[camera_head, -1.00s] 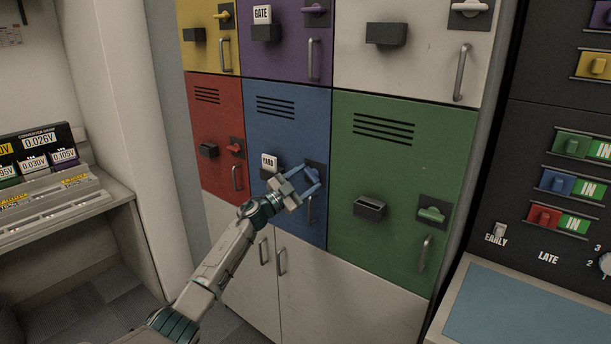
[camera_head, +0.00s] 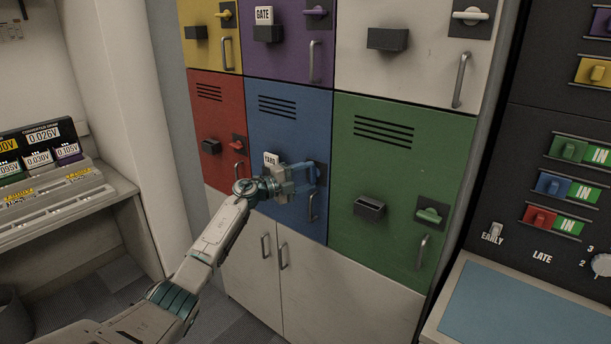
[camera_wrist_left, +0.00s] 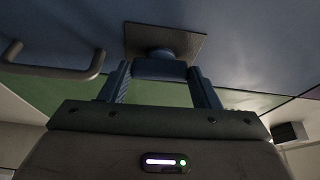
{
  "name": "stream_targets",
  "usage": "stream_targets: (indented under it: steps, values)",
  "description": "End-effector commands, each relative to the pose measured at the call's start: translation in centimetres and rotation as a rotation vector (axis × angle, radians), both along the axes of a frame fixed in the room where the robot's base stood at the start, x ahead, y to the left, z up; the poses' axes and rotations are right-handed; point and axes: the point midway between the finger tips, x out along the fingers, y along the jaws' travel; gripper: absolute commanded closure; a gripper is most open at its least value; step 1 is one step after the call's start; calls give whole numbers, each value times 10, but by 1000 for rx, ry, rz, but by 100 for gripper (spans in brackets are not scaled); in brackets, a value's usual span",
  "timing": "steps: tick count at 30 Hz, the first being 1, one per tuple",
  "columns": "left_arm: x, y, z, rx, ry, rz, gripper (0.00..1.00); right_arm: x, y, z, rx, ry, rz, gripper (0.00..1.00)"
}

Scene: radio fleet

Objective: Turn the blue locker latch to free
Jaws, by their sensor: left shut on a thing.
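The blue locker (camera_head: 288,130) is in the middle of the lower row in the head view, its door shut. Its blue latch sits on a dark plate on the door's right side, mostly hidden by my gripper in the head view. My left gripper (camera_head: 305,178) is at the latch, its fingers shut on the latch handle. In the left wrist view the blue latch (camera_wrist_left: 162,68) lies between the two fingers, in front of its square plate (camera_wrist_left: 190,45). Which way the handle points is hard to tell. My right gripper is in neither view.
The blue locker's bar handle (camera_head: 313,207) hangs just below the latch. A YARD card (camera_head: 271,160) is left of it. The red locker (camera_head: 213,118) and green locker (camera_head: 372,170) flank it. A desk edge (camera_head: 455,300) stands at right.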

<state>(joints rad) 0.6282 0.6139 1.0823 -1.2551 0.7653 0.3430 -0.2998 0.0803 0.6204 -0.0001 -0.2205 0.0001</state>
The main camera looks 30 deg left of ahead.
Motion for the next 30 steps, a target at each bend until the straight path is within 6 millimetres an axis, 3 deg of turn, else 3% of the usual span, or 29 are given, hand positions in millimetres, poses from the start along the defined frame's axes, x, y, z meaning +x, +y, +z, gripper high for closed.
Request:
stream_targets:
  steps: [22, 23, 26, 30]
  values:
    - [0, 0, -1, 91, -6, -1, 66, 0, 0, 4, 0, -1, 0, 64]
    - [0, 0, -1, 91, -6, -1, 42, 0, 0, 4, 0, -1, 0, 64]
    - [0, 0, 0, 91, -6, 0, 22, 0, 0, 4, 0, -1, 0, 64]
    - [0, 0, 0, 90, -6, 0, 22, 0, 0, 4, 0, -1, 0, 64]
